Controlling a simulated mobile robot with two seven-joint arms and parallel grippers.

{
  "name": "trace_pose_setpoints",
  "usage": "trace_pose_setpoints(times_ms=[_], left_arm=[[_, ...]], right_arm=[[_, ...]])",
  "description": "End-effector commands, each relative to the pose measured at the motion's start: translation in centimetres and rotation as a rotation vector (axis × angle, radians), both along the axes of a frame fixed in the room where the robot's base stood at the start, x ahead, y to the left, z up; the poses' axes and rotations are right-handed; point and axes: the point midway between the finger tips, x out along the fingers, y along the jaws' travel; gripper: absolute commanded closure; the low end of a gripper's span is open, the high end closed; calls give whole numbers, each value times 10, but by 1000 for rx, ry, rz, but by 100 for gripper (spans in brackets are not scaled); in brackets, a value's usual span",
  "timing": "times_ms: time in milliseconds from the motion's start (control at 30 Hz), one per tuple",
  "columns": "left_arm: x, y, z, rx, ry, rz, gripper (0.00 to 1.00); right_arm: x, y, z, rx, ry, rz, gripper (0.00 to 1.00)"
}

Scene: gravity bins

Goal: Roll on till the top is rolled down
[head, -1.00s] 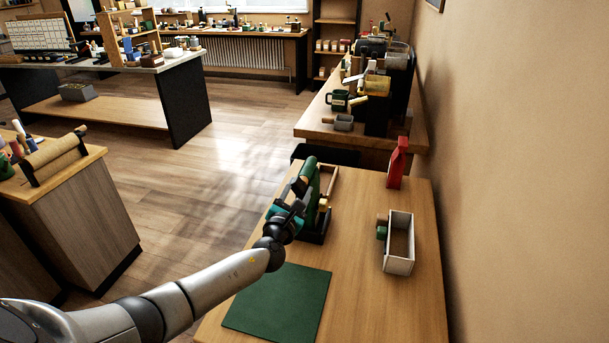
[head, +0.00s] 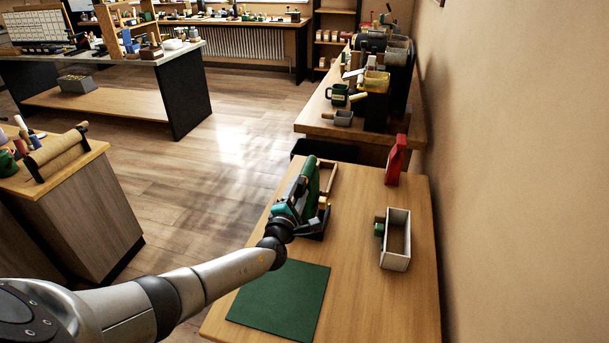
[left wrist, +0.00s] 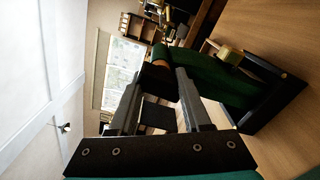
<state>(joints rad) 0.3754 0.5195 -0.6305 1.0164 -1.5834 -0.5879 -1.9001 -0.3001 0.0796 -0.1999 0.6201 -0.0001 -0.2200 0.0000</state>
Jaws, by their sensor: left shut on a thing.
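A dark green bag (head: 313,188) stands upright in a black holder (head: 318,236) on the wooden table. In the left wrist view the bag (left wrist: 225,82) has a rounded green roll (left wrist: 163,53) along its top edge, with a brown end piece (left wrist: 157,68). My left gripper (left wrist: 158,72) is shut on this brown end piece, its two fingers on either side of it. In the head view my left gripper (head: 303,182) is at the bag's near left side and hides part of it. My right gripper is not in view.
A green mat (head: 279,299) lies at the table's near end. A wooden-edged tray (head: 329,180) is behind the holder. The table's middle is clear.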

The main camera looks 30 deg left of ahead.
Motion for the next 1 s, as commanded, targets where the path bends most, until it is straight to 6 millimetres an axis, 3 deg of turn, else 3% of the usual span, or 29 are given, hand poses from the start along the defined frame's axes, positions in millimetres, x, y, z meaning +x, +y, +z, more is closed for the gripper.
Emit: trace_pose_setpoints(times_ms=[100,133,300,567,1000], left_arm=[[0,0,0,-1,1,0,100],[0,0,0,-1,1,0,51],[0,0,0,-1,1,0,32],[-1,0,0,-1,1,0,32],[-33,-8,2,-1,2,-1,32]], right_arm=[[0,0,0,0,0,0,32],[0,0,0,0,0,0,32],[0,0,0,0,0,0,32],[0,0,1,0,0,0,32],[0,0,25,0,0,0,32]])
